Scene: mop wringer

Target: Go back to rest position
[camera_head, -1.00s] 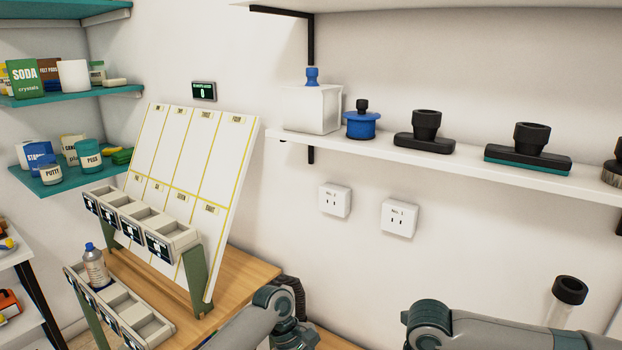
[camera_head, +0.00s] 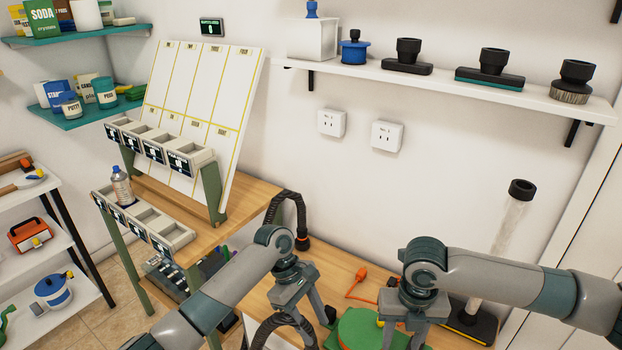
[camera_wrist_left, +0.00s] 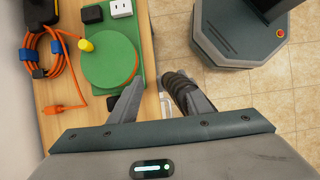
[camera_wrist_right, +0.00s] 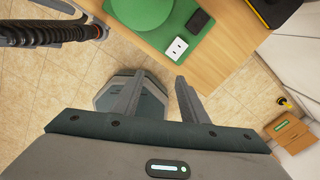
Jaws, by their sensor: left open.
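My left gripper (camera_head: 302,322) hangs over the left part of the wooden workbench (camera_head: 338,262) in the head view. In the left wrist view its two fingers (camera_wrist_left: 156,97) stand apart, with nothing seen held. A black ribbed hose (camera_wrist_left: 180,84) shows right beside the right-hand finger there; whether they touch is unclear. My right gripper (camera_head: 402,335) is over the bench's right side, its tips partly cut off or hidden. In the right wrist view its fingers (camera_wrist_right: 160,98) are apart and empty, over the floor beyond the bench edge.
A green plate with a round green disc (camera_wrist_left: 108,62) and an orange cable (camera_wrist_left: 60,72) lie on the bench. A clear tube (camera_head: 508,222) stands at the back right. A wall shelf (camera_head: 440,82) holds several attachments. A board with bins (camera_head: 185,152) is left.

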